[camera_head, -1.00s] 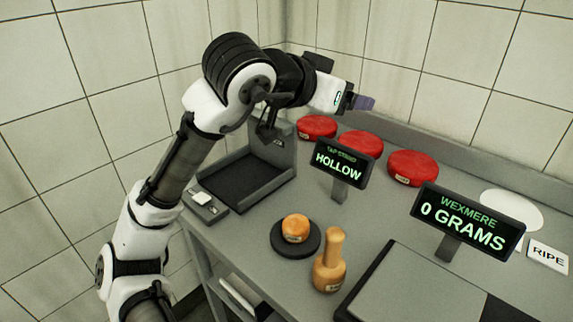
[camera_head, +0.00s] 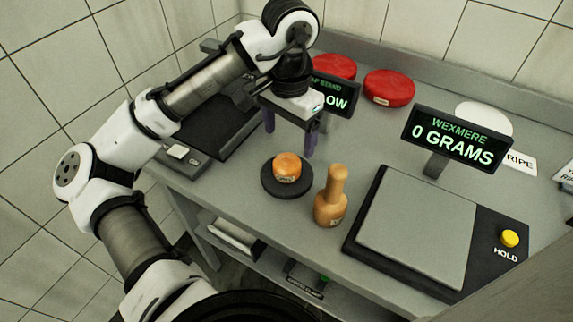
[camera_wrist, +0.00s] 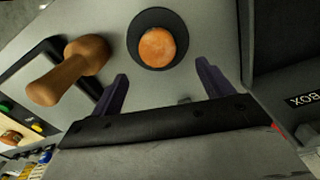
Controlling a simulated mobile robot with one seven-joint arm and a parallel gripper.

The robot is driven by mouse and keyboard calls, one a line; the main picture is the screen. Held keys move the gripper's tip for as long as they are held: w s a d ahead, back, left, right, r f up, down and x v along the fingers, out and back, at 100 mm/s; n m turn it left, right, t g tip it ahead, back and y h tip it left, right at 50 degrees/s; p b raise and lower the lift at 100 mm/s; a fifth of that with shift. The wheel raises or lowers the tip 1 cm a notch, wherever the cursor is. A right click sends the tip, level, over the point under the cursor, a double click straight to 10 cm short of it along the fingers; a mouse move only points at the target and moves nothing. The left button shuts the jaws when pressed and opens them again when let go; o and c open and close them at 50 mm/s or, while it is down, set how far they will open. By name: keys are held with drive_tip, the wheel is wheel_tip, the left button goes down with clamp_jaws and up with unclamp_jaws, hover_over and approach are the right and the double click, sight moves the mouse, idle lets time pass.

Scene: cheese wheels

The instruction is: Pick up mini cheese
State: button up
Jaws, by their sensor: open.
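The mini cheese (camera_head: 287,167) is a small orange round piece with a label. It sits on a round black stand (camera_head: 288,190) on the grey table. It also shows in the wrist view (camera_wrist: 157,47), on the stand's dark disc and beyond the fingertips. My gripper (camera_head: 289,143) points down just behind the cheese in the head view, its two purple fingers spread apart and empty. In the wrist view my gripper (camera_wrist: 161,75) has its fingers on either side of a gap, with the cheese ahead of that gap. The gripper is not touching the cheese.
A scale (camera_head: 417,226) reading 0 grams is further right. Red cheese wheels (camera_head: 388,88) lie at the back. A "HOLLOW" display (camera_head: 335,94) is partly behind my gripper, and a black tray (camera_head: 212,126) is at left.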

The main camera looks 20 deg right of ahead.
sight(287, 162)
wheel_tip(287, 162, down, 2)
drive_tip(key=shift+f, duration=0.25)
drive_tip(key=f, duration=0.2)
drive_tip(key=f+p, duration=0.1)
drive_tip(key=f, duration=0.1)
drive_tip(key=shift+s+a+f, duration=0.1)
drive_tip(key=shift+s+a, duration=0.2)
drive_tip(key=shift+a, duration=0.05)
drive_tip(key=shift+f, duration=0.5)
drive_tip(key=c, duration=1.1)
drive_tip(key=shift+r, duration=0.1)
